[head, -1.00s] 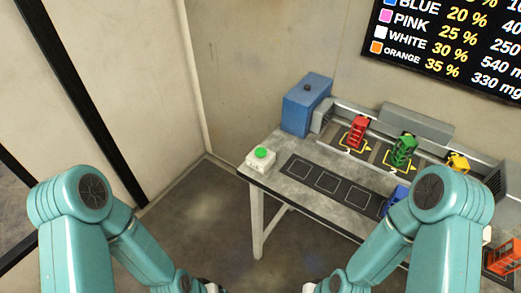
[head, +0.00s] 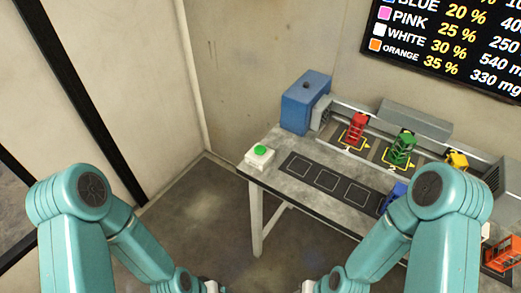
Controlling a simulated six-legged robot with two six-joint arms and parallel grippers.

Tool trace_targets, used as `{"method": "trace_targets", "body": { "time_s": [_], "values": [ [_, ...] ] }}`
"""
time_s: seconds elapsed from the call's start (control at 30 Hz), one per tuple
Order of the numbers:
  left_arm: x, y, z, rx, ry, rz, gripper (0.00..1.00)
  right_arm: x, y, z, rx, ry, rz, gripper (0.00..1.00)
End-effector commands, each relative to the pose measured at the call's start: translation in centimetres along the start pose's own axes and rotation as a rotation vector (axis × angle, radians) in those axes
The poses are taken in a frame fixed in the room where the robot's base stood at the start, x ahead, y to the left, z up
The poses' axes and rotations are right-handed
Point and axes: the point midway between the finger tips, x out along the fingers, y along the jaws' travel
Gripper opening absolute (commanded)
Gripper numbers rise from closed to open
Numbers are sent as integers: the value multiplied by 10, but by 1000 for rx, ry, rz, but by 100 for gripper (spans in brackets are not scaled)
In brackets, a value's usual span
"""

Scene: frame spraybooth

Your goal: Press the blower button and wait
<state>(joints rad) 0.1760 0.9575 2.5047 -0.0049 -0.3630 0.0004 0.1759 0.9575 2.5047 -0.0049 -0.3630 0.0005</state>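The blower button is a green dome (head: 260,150) on a white box (head: 259,159) at the near left corner of the table in the head view. A blue box (head: 305,103) with a dark knob on top stands behind it at the table's back left. My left gripper (head: 213,287) is at the bottom edge, mostly cut off, away from the button. My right gripper (head: 308,287) is also at the bottom edge, mostly cut off, below the table's front edge. Whether either is open or shut cannot be seen.
On the grey table (head: 262,177), red (head: 356,129) and green (head: 402,148) frames stand on yellow-marked spots, with a yellow one (head: 456,160) to the right. A blue frame (head: 396,193) and an orange frame (head: 503,254) are nearer. Empty outlined squares (head: 328,180) line the front. A sign (head: 450,40) hangs above.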

Motion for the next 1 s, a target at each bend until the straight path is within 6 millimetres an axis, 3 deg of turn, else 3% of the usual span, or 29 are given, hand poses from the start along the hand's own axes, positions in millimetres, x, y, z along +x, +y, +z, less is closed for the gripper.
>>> {"method": "trace_targets", "body": {
  "time_s": [0.27, 0.3, 0.4, 1.0],
  "values": [
    [0, 0, 0, 0, 0, 0, 81, 0, 0, 0, 0, 0, 0, 39],
    [0, 0, 0, 0, 0, 0, 81, 0, 0, 0, 0, 0, 0, 26],
    [0, 0, 0, 0, 0, 0, 81, 0, 0, 0, 0, 0, 0, 0],
    [0, 0, 0, 0, 0, 0, 81, 0, 0, 0, 0, 0, 0, 0]
  ]
}}
